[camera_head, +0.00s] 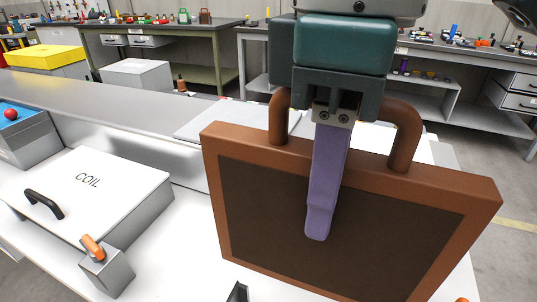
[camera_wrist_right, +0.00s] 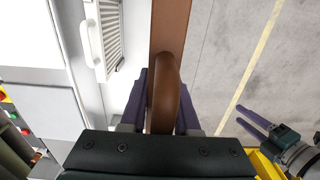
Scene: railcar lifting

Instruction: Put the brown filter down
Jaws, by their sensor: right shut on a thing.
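The brown filter (camera_head: 415,185) is a framed panel with a dark brown face and two looped handles on its top edge. It hangs upright and slightly tilted in front of the white surface in the head view. My right gripper (camera_head: 318,222) is shut on it at the handle, with one purple finger lying over the dark face. In the right wrist view the purple fingers flank the brown handle (camera_wrist_right: 163,95). The filter's lower edge is cut off, so I cannot tell whether it touches anything. My left gripper (camera_wrist_right: 258,124) shows in the right wrist view, empty, its two fingers apart.
A white box marked COIL (camera_head: 115,190) with a black handle stands at left. A grey block with an orange lever (camera_head: 105,268) is in front of it. A blue-topped box (camera_head: 25,135) with a red ball is further left. Workbenches (camera_head: 160,35) line the back.

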